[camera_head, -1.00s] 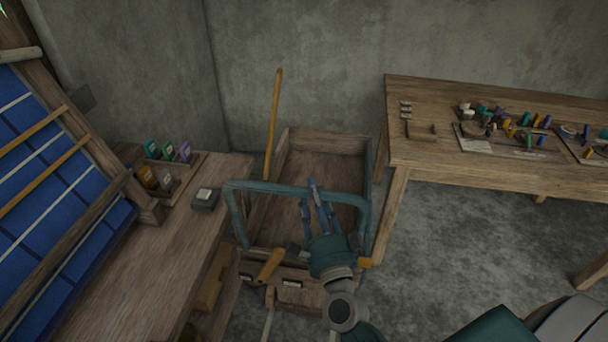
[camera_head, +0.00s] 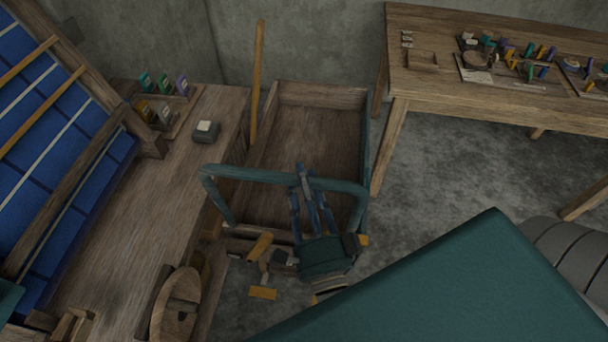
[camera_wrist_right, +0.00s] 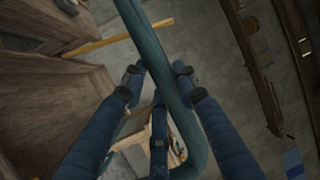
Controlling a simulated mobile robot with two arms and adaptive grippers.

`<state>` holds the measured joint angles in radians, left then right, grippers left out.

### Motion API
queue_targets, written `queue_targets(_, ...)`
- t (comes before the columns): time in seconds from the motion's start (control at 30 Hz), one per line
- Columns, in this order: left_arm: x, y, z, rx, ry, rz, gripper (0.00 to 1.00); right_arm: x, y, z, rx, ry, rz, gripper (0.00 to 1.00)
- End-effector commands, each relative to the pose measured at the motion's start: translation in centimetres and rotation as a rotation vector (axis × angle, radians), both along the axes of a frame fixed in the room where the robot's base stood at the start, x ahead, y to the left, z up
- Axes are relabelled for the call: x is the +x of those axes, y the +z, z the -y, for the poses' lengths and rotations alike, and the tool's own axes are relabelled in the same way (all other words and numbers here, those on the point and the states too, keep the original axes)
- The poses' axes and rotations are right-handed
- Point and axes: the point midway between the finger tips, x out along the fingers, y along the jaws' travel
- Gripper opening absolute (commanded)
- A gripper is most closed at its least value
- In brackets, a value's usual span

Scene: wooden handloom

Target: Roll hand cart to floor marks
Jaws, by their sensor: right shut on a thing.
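The hand cart (camera_head: 318,135) is an open wooden box with a teal tube handle (camera_head: 260,175) at its near end. It stands between the left bench and the right table. My right gripper (camera_head: 305,185) is shut on the handle bar, with blue fingers on both sides of it. The right wrist view shows the teal bar (camera_wrist_right: 150,50) running between the fingertips (camera_wrist_right: 160,82). An orange-yellow patch (camera_head: 263,293), possibly a floor mark, shows at the near end of the cart. Other marks cannot be made out. My left gripper is out of view.
The wooden bench (camera_head: 150,215) runs close along the cart's left side. A worktable (camera_head: 440,90) with spools and small tools stands at the right, its leg near the cart. A wooden pole (camera_head: 257,80) stands at the cart's far left. Grey floor (camera_head: 430,170) is open at right.

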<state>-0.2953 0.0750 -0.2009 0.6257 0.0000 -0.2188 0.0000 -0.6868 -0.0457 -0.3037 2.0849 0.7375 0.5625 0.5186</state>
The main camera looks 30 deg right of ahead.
Motion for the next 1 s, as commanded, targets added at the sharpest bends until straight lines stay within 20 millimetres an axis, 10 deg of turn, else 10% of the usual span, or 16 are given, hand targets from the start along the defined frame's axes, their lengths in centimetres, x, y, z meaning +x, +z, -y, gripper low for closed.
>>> queue_targets(0.2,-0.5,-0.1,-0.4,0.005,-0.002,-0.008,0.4,-0.1,-0.4,-0.2,0.006,0.005,-0.008,0.0)
queue_targets(0.23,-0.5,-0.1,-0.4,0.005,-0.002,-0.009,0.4,-0.1,-0.4,-0.2,0.006,0.005,-0.008,0.35)
queue_targets(0.3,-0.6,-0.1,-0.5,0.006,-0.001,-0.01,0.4,-0.1,-0.4,-0.2,0.005,0.005,-0.008,0.49)
queue_targets(0.67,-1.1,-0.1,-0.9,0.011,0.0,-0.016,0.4,-0.4,-0.3,-0.2,0.001,0.003,-0.006,0.49)
queue_targets(1.0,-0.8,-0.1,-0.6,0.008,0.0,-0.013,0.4,-6.3,-1.5,-1.6,0.001,0.006,-0.01,0.49)
